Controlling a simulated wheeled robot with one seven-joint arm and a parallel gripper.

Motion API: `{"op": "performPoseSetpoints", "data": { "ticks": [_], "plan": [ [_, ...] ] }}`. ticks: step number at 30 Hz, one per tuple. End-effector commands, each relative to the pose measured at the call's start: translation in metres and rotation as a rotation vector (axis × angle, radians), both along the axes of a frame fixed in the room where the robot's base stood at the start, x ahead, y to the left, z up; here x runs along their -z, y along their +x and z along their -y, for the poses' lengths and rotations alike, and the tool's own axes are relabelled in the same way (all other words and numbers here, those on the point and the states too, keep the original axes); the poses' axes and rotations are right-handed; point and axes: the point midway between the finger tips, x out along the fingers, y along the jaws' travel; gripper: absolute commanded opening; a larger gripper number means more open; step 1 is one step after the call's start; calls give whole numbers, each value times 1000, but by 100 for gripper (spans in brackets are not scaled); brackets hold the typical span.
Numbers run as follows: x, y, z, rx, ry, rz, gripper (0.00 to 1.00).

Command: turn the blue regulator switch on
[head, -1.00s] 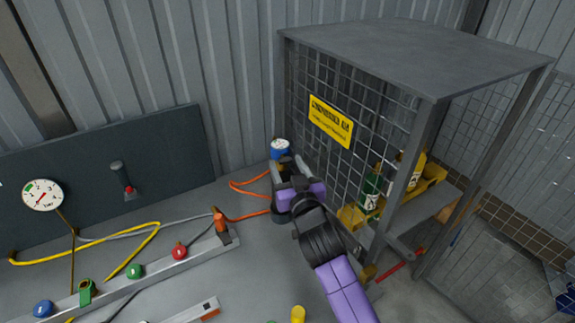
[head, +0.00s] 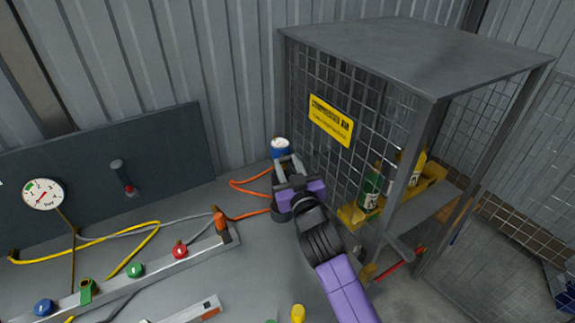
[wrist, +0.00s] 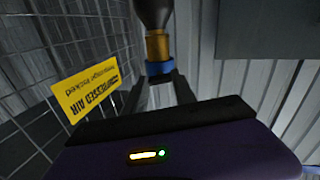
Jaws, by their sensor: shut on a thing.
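The blue regulator switch (head: 280,153) has a white top and stands beside the mesh cage, near the wall, in the head view. In the wrist view, which is upside down, its blue part (wrist: 160,69) joins a brass neck (wrist: 158,46) on a dark body. My gripper (head: 285,163) reaches it from the front, and its fingers hide the lower part in the head view. In the wrist view my gripper (wrist: 161,78) has one finger on each side of the blue part, shut on it. The switch's on or off position cannot be told.
The mesh cage (head: 350,58) with a yellow compressed air sign (head: 331,119) stands close on the right and holds bottles. An orange hose (head: 248,190) runs left to a rail (head: 160,268) with coloured knobs. A pressure gauge (head: 42,194) is at far left.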

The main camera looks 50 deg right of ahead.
Motion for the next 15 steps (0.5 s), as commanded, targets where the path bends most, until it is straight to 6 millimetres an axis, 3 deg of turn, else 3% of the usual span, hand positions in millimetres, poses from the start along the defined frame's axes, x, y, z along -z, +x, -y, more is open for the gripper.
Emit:
{"op": "performPoseSetpoints", "data": {
  "ticks": [15],
  "plan": [
    [-2, 1, -2, -3, -405, -236, 0]
  ]
}}
